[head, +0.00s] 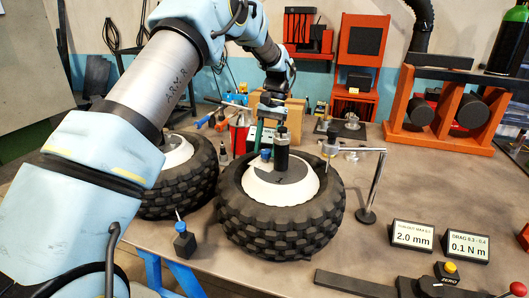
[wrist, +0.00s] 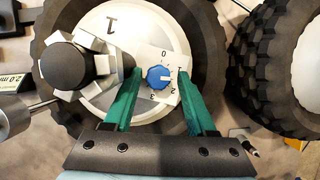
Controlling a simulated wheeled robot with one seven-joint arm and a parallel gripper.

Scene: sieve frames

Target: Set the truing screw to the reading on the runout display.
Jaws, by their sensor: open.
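The truing screw is a blue knob (wrist: 159,77) on a white dial plate (wrist: 150,58) marked 0 to 3, on the wheel hub. A pale mark on the knob points roughly right, towards the 1 and 2 side; its exact reading is unclear. The knob also shows in the head view (head: 266,154). My gripper (wrist: 160,73) is open, its green fingers on either side of the knob with visible gaps. In the head view my gripper (head: 266,138) is over the front tyre's hub. The runout display (head: 412,237) reads 2.0 mm.
A black post with a pale nut (wrist: 66,65) stands close left of the knob. A dial gauge on a metal stand (head: 368,190) reaches over the tyre (head: 282,225). A second display (head: 468,245) reads 0.1 N m. Another tyre (head: 180,190) stands left.

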